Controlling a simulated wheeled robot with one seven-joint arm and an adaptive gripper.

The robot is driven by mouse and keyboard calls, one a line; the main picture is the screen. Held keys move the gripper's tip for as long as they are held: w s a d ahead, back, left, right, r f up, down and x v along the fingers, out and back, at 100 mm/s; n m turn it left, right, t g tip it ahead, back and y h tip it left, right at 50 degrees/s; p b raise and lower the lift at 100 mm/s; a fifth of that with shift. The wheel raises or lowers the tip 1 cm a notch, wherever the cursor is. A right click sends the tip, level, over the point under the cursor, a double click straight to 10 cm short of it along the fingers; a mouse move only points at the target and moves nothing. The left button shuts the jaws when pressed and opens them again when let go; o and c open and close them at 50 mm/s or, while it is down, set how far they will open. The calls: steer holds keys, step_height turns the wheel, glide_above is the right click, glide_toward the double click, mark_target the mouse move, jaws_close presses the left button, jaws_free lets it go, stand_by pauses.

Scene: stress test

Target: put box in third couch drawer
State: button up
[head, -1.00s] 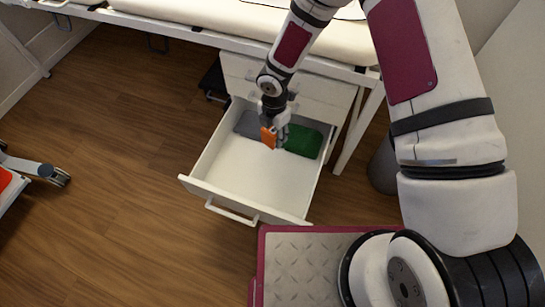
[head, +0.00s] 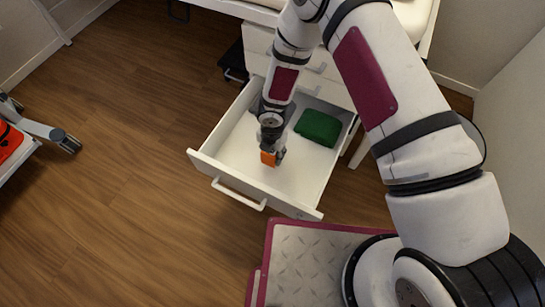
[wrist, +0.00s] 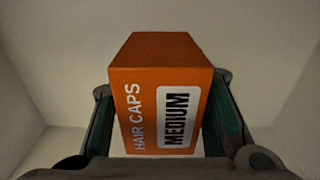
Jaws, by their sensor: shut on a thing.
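An orange box (head: 268,158) is held in my gripper (head: 270,151) inside the open white drawer (head: 297,183). In the wrist view the box (wrist: 150,100) reads "HAIR CAPS" and "MEDIUM" and sits between both fingers of my gripper (wrist: 165,120). My gripper is shut on the box, over the middle of the drawer. I cannot tell whether the box touches the drawer floor. The drawer is the lowest one in view of the white drawer unit under the couch (head: 415,14).
A green folded item (head: 318,128) lies at the back right of the drawer. A grey item there is mostly hidden by my arm. Closed drawers (head: 318,68) are above. Wooden floor (head: 130,150) is clear at left, with a wheeled stand (head: 45,130) at the far left.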

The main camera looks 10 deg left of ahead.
steer(key=shift+f+b, duration=0.45)
steer(key=shift+f, duration=0.95)
steer(key=shift+f, duration=0.2)
steer(key=o, duration=1.1)
steer(key=shift+r, duration=0.1)
step_height(320, 180, up, 12)
steer(key=p, duration=0.4)
steer(key=shift+r+p, duration=0.15)
steer(key=shift+p, duration=0.2)
steer(key=shift+w, duration=0.1)
